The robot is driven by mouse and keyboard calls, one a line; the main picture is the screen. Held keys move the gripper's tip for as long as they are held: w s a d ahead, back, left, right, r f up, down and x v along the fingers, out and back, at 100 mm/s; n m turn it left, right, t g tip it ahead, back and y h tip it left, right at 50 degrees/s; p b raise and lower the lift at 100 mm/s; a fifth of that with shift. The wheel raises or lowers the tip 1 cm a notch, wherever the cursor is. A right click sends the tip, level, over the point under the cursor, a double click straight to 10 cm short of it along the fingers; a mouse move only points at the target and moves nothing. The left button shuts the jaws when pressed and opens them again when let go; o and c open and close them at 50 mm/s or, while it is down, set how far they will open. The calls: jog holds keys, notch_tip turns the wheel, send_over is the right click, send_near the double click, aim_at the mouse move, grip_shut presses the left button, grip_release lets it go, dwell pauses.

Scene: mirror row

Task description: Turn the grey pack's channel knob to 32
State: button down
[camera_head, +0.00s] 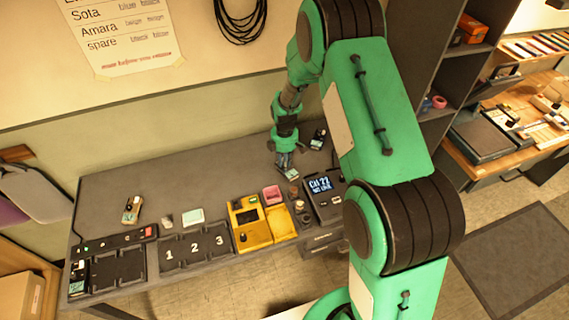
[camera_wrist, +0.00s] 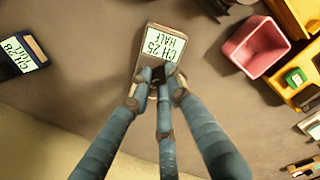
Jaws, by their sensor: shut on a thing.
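The grey pack (camera_wrist: 149,64) lies on the bench under my gripper (camera_wrist: 159,80), and its pale display reads "CH 25" with "HALF" below, upside down in the wrist view. My gripper's fingers are closed together at the display's edge, shut on the channel knob, which they mostly hide. In the head view my gripper (camera_head: 284,162) reaches down onto the pack (camera_head: 292,174), which looks small there.
A dark pack (camera_wrist: 22,58) reading "CH 28" lies to one side, also in the head view (camera_head: 318,138). A pink bin (camera_wrist: 252,48), yellow unit (camera_head: 247,228), dark box with lit screen (camera_head: 325,200) and numbered tray (camera_head: 197,246) stand nearby.

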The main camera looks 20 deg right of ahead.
jog(key=m, duration=0.4)
jog(key=shift+p, duration=0.4)
jog(key=m, duration=0.3)
jog(key=shift+m, duration=0.4)
jog(key=c, duration=1.6)
grip_release()
notch_tip(320, 180, up, 12)
